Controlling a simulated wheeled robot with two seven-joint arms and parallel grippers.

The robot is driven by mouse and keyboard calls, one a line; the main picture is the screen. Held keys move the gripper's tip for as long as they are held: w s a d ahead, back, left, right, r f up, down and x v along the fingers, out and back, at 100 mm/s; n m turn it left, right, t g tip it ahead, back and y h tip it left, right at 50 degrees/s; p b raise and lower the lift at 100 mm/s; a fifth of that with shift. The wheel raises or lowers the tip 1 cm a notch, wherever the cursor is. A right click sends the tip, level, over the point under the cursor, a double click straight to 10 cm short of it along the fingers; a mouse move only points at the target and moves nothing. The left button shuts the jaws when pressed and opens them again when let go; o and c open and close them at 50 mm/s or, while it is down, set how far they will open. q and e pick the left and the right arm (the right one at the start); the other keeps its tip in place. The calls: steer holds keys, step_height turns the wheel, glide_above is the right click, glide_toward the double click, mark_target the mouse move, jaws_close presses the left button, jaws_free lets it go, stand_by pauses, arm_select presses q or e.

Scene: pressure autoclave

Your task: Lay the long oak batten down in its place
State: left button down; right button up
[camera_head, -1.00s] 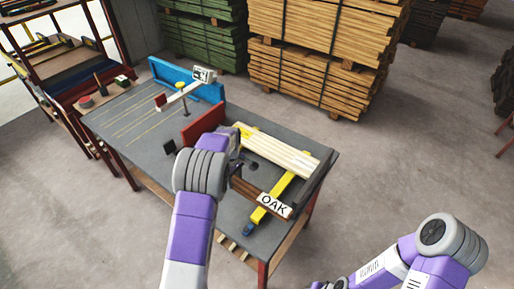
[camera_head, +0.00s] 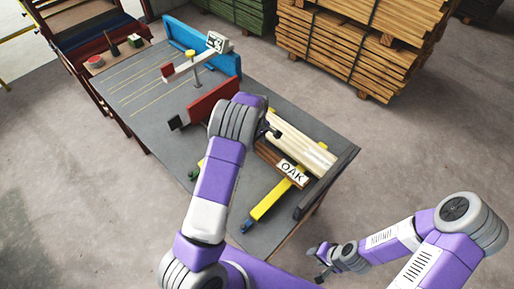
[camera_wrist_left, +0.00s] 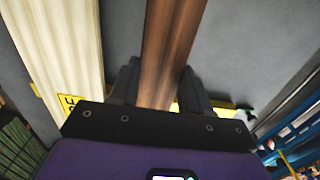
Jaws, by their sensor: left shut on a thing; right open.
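The long oak batten (camera_head: 268,154) is brown, with a white OAK label on its right end in the head view. It lies close beside a row of pale battens (camera_head: 302,140), across the yellow bar (camera_head: 266,203); whether it touches the bar is unclear. My left gripper (camera_head: 270,132) is shut on the batten. The left wrist view shows the brown batten (camera_wrist_left: 170,50) between its two dark fingers (camera_wrist_left: 155,85), with a pale batten (camera_wrist_left: 62,50) apart to its left. My left arm hides part of the bench. My right gripper (camera_head: 322,262) is open and empty off the bench's front.
The grey bench (camera_head: 150,105) carries a red block (camera_head: 212,103), a blue fence (camera_head: 205,45) and a measuring arm (camera_head: 192,64). A dark rail (camera_head: 325,183) runs along its right end. Timber stacks (camera_head: 355,45) stand behind. The bench's left part is mostly clear.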

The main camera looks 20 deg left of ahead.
mark_target(257, 144)
arm_select(q)
step_height(257, 144, down, 3)
steer(key=shift+w+f, duration=0.1)
steer(key=shift+f, duration=0.2)
steer(key=shift+f+b, duration=0.4)
steer(key=c, duration=0.5)
jaws_free()
steer(key=shift+r, duration=0.15)
step_height(257, 144, up, 12)
steer(key=shift+r+p, duration=0.25)
steer(key=shift+p, duration=0.5)
